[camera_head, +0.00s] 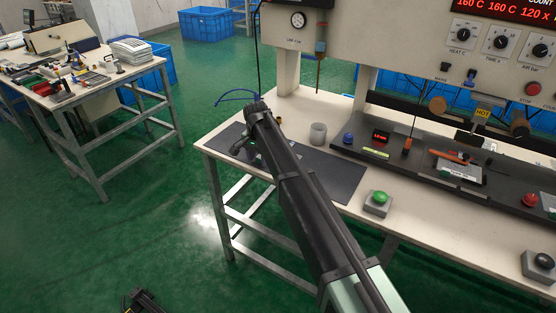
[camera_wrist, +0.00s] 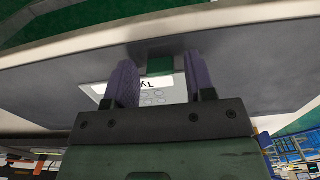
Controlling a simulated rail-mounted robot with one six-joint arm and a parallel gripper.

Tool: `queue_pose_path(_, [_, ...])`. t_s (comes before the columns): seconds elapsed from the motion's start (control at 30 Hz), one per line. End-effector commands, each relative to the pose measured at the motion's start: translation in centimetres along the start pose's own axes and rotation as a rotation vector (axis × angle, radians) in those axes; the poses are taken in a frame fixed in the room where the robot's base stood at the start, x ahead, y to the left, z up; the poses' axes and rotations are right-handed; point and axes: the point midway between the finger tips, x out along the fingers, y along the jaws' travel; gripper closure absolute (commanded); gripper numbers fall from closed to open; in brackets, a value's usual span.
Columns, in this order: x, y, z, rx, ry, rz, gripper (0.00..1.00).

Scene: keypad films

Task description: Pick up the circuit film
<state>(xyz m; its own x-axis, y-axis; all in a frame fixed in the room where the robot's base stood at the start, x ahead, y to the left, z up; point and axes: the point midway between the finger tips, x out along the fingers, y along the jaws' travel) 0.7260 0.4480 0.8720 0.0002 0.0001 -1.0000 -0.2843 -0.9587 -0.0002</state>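A pale film with a white strip of printed lettering (camera_wrist: 160,97) lies on the dark grey mat (camera_wrist: 255,60) in the wrist view; I take it to be the circuit film. A small dark green block or tab (camera_wrist: 160,65) shows at its far edge. My gripper (camera_wrist: 158,63) has its two purple fingers apart, one on each side of the green piece, with a gap to it on both sides. The fingers cover parts of the film. I cannot tell whether they touch it. In the head view my arm hides most of the gripper and film over the mat (camera_head: 335,178).
A grey cup (camera_head: 318,134), a blue knob (camera_head: 347,138) and a green button box (camera_head: 377,204) stand on the bench right of my arm. The press (camera_head: 400,50) rises behind. A cluttered second table (camera_head: 130,75) is at left, with open green floor between.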

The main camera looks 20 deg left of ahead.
Motion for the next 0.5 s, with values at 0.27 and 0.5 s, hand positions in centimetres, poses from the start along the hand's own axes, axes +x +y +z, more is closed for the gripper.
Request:
queue_pose_path(0.27, [-0.03,0.0,0.0,0.0,0.0,0.0,0.93])
queue_pose_path(0.5, [-0.02,0.0,0.0,0.0,0.0,0.0,0.96])
